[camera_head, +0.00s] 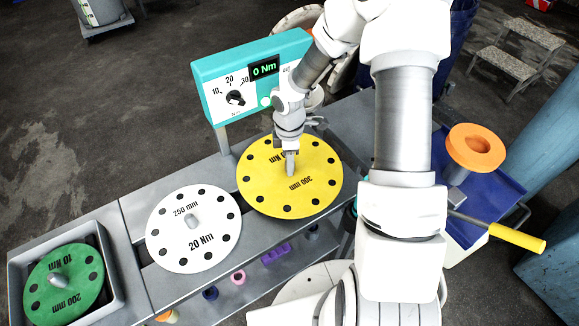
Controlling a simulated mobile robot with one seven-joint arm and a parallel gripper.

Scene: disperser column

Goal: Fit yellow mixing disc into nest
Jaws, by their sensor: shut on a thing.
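The yellow mixing disc (265,188) is a round flat plate with black holes near its rim and black print reading 300 mm. It lies over the right part of the grey bench, below the teal torque box. My gripper (290,153) comes down from above and is shut on the disc's central grey knob (290,165). The nest is not visible; it may be hidden beneath the disc. I cannot tell whether the disc touches the bench or hangs just above it.
A white disc (215,222) marked 250 mm, 20 Nm lies left of the yellow one. A green disc (45,285) sits in a grey tray (112,275) at far left. The teal box (215,75) reads 0 Nm. A blue tray (500,200) and yellow-handled tool (515,237) are right.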

